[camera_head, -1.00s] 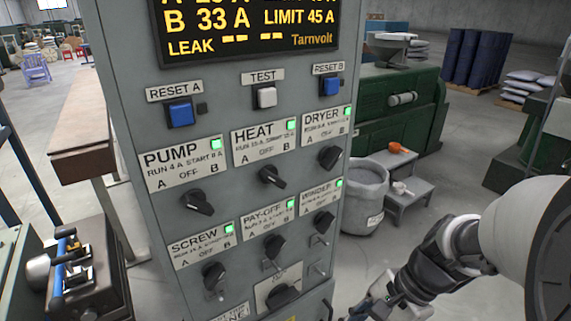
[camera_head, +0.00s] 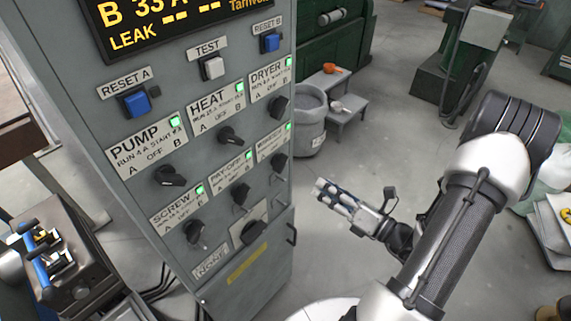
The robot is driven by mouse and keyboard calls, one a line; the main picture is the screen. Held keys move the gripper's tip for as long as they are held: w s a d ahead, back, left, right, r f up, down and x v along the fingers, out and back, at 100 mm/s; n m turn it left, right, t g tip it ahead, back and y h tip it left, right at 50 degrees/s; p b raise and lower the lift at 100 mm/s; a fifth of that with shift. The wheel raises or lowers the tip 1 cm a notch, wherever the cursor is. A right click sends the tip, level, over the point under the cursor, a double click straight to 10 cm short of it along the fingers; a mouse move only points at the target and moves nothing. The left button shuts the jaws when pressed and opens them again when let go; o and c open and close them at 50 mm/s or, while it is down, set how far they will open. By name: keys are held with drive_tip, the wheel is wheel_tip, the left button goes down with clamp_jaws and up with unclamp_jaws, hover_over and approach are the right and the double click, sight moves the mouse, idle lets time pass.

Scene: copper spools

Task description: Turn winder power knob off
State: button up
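The winder knob (camera_head: 278,163) is a dark rotary knob at the right end of the lower knob row on the grey panel (camera_head: 262,283). A WINDER label plate (camera_head: 270,144) sits above it, with a lit green lamp at its upper right. I cannot tell clearly which way the knob points. My gripper (camera_head: 322,193) is in the air to the right of the panel, lower than the winder knob and apart from it. Its fingers point left toward the panel. They look empty, but their opening is too small to judge.
Pay-off (camera_head: 240,195) and screw (camera_head: 195,231) knobs sit left of the winder knob; pump (camera_head: 169,176), heat (camera_head: 230,136) and dryer (camera_head: 278,107) knobs are above. A larger dark knob (camera_head: 254,232) is below. A grey bin (camera_head: 309,125) and step stool (camera_head: 347,108) stand behind on the floor.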

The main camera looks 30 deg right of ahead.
sight(285, 165)
drive_tip(key=x, duration=1.4)
drive_tip(key=shift+b, duration=0.4)
drive_tip(key=shift+c, duration=0.6)
clamp_jaws()
